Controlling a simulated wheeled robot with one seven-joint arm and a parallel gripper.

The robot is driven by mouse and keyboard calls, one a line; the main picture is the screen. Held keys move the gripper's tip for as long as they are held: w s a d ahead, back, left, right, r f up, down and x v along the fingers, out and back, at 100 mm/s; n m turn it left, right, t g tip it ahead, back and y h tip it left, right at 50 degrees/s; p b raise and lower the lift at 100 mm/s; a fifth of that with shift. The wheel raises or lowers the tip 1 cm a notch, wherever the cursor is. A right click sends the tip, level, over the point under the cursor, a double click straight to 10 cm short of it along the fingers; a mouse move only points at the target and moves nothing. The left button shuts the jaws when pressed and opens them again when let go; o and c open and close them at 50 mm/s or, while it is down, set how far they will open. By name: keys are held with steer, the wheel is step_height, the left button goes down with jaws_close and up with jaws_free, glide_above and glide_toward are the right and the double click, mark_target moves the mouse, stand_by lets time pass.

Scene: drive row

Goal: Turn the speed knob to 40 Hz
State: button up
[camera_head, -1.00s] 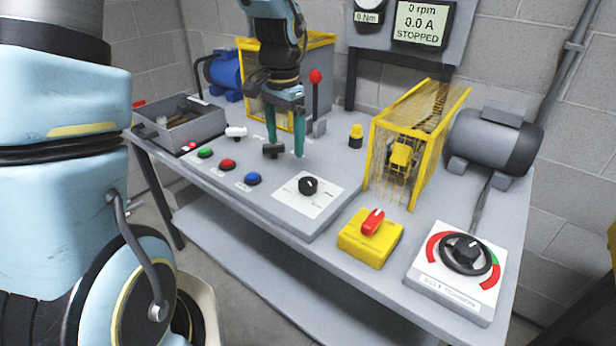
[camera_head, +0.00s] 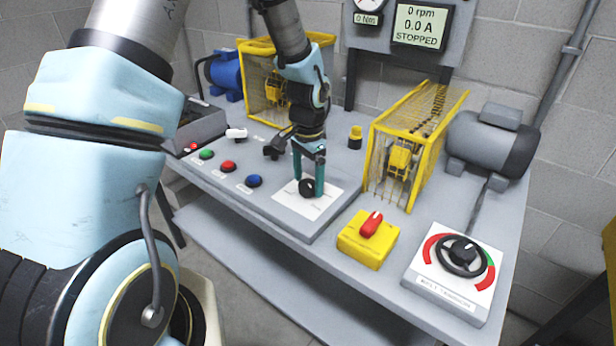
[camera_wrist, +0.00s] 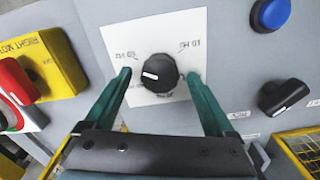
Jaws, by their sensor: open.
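The speed knob (camera_head: 307,187) is black and round with a white pointer mark, on a white square dial plate (camera_head: 290,203) on the bench's sloped panel. In the wrist view the knob (camera_wrist: 159,73) sits between my fingertips, its mark toward the left of the picture. The plate's labels there are upside down and mostly too small to read. My gripper (camera_head: 309,190) is open, its two teal fingers pointing down on either side of the knob. In the wrist view, gaps show between the knob and both fingers. The display (camera_head: 421,25) reads 0 rpm, 0.0 A, STOPPED.
Blue (camera_head: 254,181), red (camera_head: 228,167) and green (camera_head: 206,154) buttons lie left of the plate. A black selector handle (camera_head: 276,149) stands behind it. A red switch on a yellow box (camera_head: 368,238), a yellow cage (camera_head: 417,130) and a belt tension dial (camera_head: 462,256) are to the right.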

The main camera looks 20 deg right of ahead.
steer(key=c, duration=1.4)
